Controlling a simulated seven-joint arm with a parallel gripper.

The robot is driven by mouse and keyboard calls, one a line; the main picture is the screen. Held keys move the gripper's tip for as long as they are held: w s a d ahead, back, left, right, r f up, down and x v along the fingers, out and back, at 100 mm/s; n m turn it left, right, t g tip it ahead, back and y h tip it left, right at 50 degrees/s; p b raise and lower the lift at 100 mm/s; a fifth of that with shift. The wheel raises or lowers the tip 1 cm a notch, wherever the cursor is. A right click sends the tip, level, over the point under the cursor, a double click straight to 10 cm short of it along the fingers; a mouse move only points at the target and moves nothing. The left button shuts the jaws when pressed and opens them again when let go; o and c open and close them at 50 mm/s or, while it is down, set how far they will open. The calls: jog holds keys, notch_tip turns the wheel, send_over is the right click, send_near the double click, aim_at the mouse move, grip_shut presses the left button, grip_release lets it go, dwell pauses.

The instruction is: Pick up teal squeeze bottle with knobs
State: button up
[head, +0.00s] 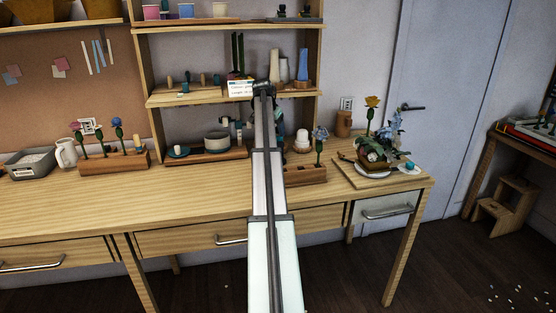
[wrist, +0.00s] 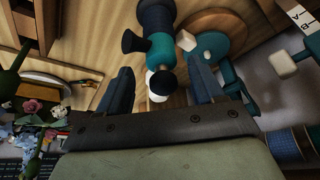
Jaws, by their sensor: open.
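In the wrist view a dark blue and teal bottle-like body with round knobs (wrist: 158,48) lies ahead of my gripper (wrist: 161,88); it appears to be the teal squeeze bottle. Its lower end, with a white part and a dark round tip, reaches toward the space between the open fingers. The fingers stand on either side, and no grip on it shows. My arm hides the fingers and part of that area there.
A wooden round with a teal disc (wrist: 232,24) lies beside the bottle in the wrist view. A grey pot (head: 216,141) on a wooden tray stands left of my arm, and a flower block (head: 305,174) stands right. The desk's front (head: 190,208) is clear.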

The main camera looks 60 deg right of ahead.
jog(key=d, duration=0.3)
jog(key=shift+f, duration=0.4)
jog(key=shift+d+f, duration=0.1)
jog(key=shift+f, duration=0.1)
jog(key=shift+c, duration=0.5)
grip_shut()
